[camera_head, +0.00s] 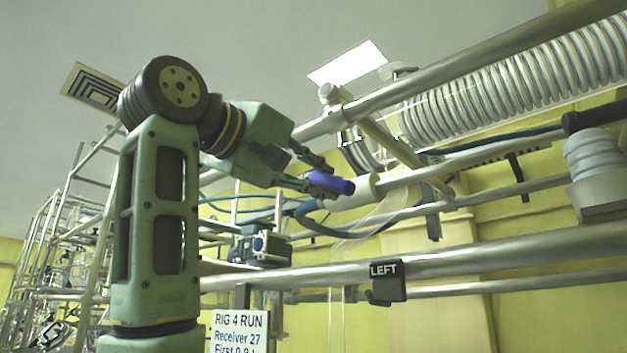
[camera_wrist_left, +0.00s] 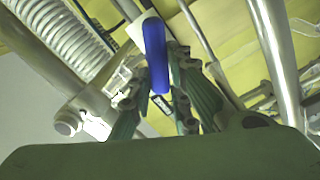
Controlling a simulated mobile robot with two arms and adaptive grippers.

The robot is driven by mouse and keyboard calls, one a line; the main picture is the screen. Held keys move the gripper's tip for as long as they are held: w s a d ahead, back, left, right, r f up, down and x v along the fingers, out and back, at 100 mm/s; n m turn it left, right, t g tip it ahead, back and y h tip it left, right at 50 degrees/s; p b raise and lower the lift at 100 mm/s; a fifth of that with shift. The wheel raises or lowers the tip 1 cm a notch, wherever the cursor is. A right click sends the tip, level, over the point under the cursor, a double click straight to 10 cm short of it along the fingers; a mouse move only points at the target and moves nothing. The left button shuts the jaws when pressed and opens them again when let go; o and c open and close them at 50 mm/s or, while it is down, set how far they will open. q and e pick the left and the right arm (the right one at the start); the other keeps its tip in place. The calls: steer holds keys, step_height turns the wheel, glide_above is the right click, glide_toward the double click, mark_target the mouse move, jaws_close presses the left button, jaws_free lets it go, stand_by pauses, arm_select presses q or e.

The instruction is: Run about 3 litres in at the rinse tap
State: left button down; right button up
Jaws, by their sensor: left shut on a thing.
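A blue tap handle (camera_head: 331,183) sits at the end of a pale cylindrical fitting (camera_head: 357,188), where a blue hose also runs. My left gripper (camera_head: 318,180) comes in from the left and is shut on the handle. In the left wrist view the handle (camera_wrist_left: 156,55) stands lengthwise between the two fingers (camera_wrist_left: 158,90), with the white fitting at its far end. The liquid level and any flow cannot be made out. My right gripper is not in view.
Metal frame pipes (camera_head: 450,252) cross behind and below, one carrying a black LEFT tag (camera_head: 388,281). A glass coil (camera_head: 520,80) lies upper right. A sign reading RIG 4 RUN (camera_head: 238,332) stands low in front. A grey-blue device (camera_head: 262,246) sits below the gripper.

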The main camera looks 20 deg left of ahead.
arm_select(q)
steer(key=shift+f+n, duration=0.15)
steer(key=shift+n, duration=0.45)
steer(key=shift+b, duration=0.3)
steer(key=c, duration=1.8)
jaws_free()
steer(key=shift+o, duration=0.8)
steer(key=shift+w+d, duration=0.1)
steer(key=shift+w, duration=0.15)
steer(key=v, duration=1.2)
